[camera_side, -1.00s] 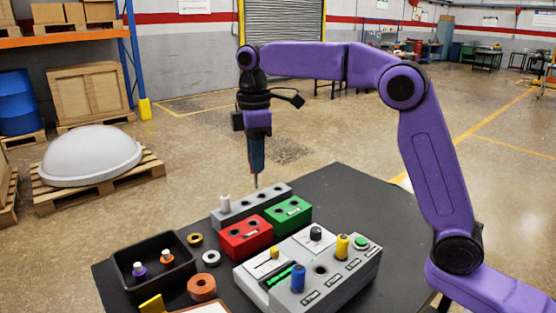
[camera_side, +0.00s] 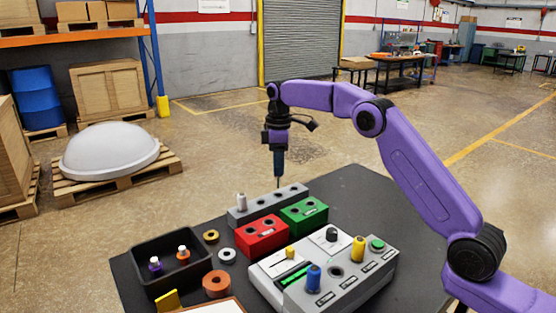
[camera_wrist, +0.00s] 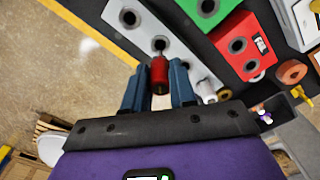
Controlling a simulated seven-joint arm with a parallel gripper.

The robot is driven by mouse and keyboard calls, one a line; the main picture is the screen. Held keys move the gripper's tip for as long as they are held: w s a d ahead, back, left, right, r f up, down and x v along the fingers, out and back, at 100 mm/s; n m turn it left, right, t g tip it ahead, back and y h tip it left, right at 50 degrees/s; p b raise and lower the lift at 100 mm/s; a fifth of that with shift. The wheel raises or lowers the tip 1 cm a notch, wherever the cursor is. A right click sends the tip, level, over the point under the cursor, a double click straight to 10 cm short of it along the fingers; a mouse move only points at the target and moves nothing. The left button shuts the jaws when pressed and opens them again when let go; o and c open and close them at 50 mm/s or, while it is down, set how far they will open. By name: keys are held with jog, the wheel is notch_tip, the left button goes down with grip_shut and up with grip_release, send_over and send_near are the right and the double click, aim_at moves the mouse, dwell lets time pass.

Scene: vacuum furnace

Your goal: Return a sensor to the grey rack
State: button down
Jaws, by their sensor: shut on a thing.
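My gripper (camera_side: 279,168) points straight down over the back of the grey rack (camera_side: 250,212). In the wrist view its two blue fingers (camera_wrist: 159,92) are shut on a red sensor (camera_wrist: 159,72). The sensor is upright, and its thin probe (camera_side: 278,184) points down at a hole of the grey rack (camera_wrist: 182,62). I cannot tell whether the tip is inside the hole or just above it. A pale sensor (camera_side: 241,202) stands in the rack's left end hole. The other rack holes in view look empty.
Red (camera_side: 262,240) and green (camera_side: 304,217) blocks with holes stand close in front of the rack. A grey console (camera_side: 330,290) with blue and yellow plugs is nearer. A black bin (camera_side: 150,290) with small parts and several rings lie left. The table's right side is bare.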

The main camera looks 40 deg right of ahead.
jog(key=shift+f, duration=0.5)
jog(key=shift+f, duration=2.65)
dwell(1.5)
jog(key=shift+c, duration=2.2)
grip_release()
jog(key=shift+r, duration=3)
